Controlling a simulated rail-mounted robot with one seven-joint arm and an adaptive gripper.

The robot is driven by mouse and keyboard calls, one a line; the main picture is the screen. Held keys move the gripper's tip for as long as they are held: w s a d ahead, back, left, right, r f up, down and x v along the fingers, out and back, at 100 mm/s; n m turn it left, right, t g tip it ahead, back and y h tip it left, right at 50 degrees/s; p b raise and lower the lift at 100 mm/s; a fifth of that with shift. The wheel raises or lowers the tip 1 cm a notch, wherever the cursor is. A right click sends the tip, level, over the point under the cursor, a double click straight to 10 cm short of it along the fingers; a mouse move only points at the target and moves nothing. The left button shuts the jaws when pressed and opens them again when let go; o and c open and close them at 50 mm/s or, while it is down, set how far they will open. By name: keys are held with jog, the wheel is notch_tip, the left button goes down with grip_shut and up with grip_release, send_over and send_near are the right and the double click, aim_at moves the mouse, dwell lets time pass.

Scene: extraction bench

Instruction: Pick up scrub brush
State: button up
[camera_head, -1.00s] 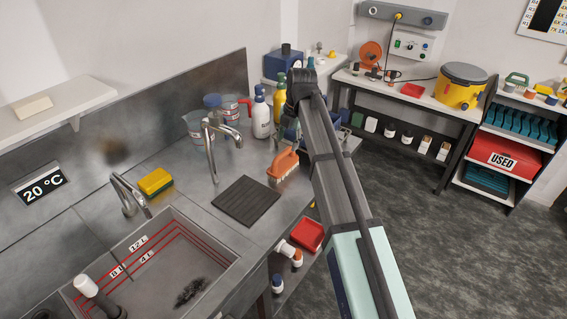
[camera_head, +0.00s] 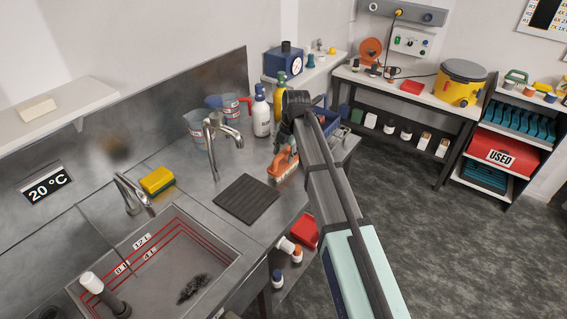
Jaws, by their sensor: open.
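The scrub brush (camera_head: 281,165) has an orange handle and pale bristles. It lies on the steel bench to the right of a dark ribbed mat, near the bench's front edge. My gripper (camera_head: 284,148) is at the brush's handle, coming down from above at its far end. The fingers are small and dark here, and the arm partly covers them. I cannot tell whether they touch the handle. The brush rests on the bench.
The dark mat (camera_head: 247,201) lies left of the brush. A white bottle (camera_head: 261,116), clear jugs and a tap (camera_head: 222,135) stand behind. A blue bin (camera_head: 331,119) is partly hidden by my arm. A sink (camera_head: 160,260) and a yellow sponge (camera_head: 157,181) are at left.

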grip_shut()
jog(key=shift+r, duration=0.1)
notch_tip(320, 180, up, 20)
jog(key=b, duration=0.4)
dwell(0.3)
dwell(0.4)
